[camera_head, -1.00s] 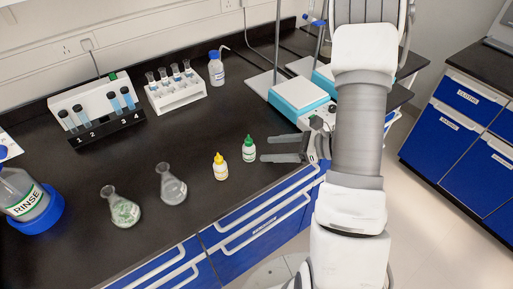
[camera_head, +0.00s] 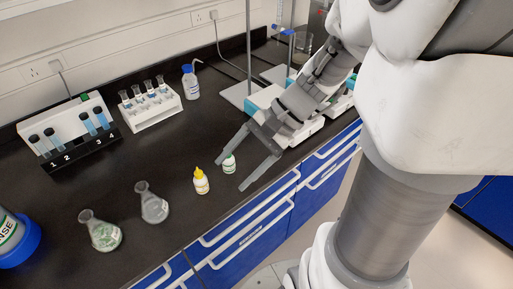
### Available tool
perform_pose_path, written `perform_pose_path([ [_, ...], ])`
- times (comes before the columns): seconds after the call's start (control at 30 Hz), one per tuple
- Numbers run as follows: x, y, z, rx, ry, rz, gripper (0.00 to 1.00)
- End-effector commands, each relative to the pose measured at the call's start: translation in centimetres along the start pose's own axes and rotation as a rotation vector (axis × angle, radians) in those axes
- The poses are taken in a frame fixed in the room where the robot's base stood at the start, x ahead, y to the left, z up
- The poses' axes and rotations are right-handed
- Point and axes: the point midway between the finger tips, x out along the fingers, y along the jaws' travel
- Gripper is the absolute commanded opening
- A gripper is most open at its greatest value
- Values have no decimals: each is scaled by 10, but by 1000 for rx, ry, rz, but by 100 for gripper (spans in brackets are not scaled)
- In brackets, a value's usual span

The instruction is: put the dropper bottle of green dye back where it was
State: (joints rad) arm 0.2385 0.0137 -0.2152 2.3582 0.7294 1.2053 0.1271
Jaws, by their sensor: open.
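The dropper bottle of green dye (camera_head: 229,165) stands upright on the black bench top, a small white bottle with its green cap partly covered by my gripper. My gripper (camera_head: 231,176) is open and empty of any grip. Its two fingers are spread, one on each side of the bottle in the picture. I cannot tell how high the fingers are above the bench or whether they touch the bottle. A yellow-capped dropper bottle (camera_head: 201,182) stands just left of it.
Two flasks, one with green contents (camera_head: 102,234) and one greyish (camera_head: 153,206), stand to the left. A white tube rack (camera_head: 152,113), a numbered tube stand (camera_head: 75,150), a blue-capped bottle (camera_head: 190,84) and teal-and-white stirrers are behind. The bench's front edge is close to the bottles.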

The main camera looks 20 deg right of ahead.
Motion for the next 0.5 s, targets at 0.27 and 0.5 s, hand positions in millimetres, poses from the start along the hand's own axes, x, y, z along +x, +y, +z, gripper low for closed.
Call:
perform_pose_path([
  [0.27, -24, 17, 40, -513, 280, 217, 74],
  [0.5, -57, 20, 56, -905, 565, 365, 74],
])
